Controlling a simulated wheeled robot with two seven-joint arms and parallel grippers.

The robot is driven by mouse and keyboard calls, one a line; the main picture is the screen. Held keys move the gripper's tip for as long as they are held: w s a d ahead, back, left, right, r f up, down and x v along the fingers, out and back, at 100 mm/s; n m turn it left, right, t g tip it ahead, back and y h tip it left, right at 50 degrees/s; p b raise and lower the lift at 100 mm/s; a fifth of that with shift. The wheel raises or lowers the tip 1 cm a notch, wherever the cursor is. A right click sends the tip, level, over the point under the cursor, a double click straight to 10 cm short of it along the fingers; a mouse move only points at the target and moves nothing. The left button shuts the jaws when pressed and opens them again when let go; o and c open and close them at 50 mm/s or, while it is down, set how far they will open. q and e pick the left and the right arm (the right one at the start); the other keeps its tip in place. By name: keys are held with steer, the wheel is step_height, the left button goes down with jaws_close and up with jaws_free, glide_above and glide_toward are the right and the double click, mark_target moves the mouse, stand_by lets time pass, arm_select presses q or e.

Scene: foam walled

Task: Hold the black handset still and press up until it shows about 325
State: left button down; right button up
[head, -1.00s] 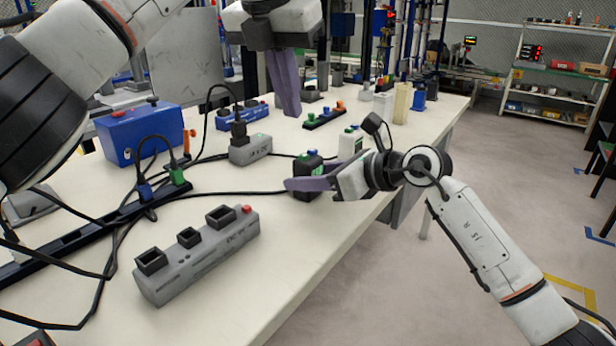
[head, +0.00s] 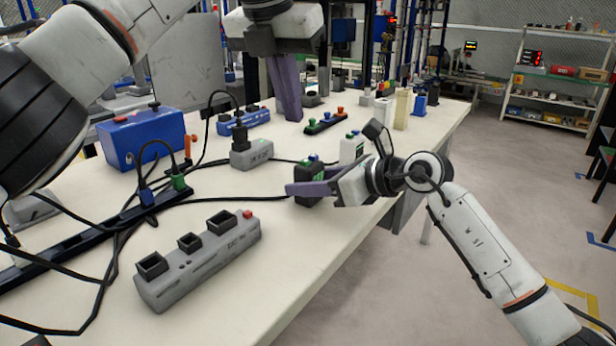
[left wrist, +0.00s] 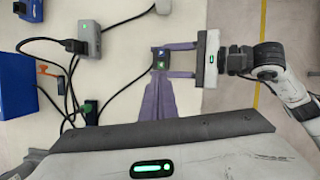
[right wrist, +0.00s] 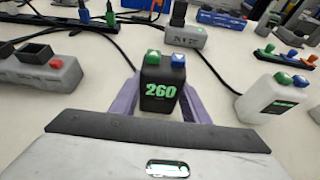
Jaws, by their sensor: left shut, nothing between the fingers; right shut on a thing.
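The black handset (head: 308,201) stands near the table's right edge. My right gripper (head: 303,188) is shut on it, one finger on each side in the right wrist view (right wrist: 160,100). Its front display (right wrist: 160,91) reads 260 in green. On top are a green button (right wrist: 153,56) and a blue button (right wrist: 179,59) with pale marks, too small to read surely. My left gripper (head: 292,119) is shut and empty, its fingers pointing down. In the left wrist view its closed fingertips (left wrist: 160,77) appear just beside the handset top (left wrist: 160,60); the gap is hard to judge.
A white handset (head: 352,148) with green and blue buttons stands beside the black one. A grey power strip (head: 200,262), a grey adapter (head: 251,153), a blue box (head: 142,135) and black cables lie to the left. The table front between strip and edge is clear.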

mark_target(305, 163)
arm_select(q)
steer(key=shift+w+d+r+n+t+h, duration=0.35)
steer(key=shift+n+t, duration=0.4)
steer(key=shift+n, duration=0.8)
steer(key=shift+w+d+r+n+t+h, duration=0.2)
steer(key=shift+w+n+t, duration=0.45)
steer(key=shift+n, duration=0.95)
steer(key=shift+w+d+r+n+t+h, duration=0.2)
steer(key=shift+r+n+t+h, duration=0.15)
steer(key=shift+n+t, duration=0.9)
steer(key=shift+n+g, duration=0.3)
steer(key=shift+g, duration=0.05)
steer(key=shift+f, duration=4.4)
steer(key=shift+f, duration=0.15)
steer(key=shift+f, duration=0.25)
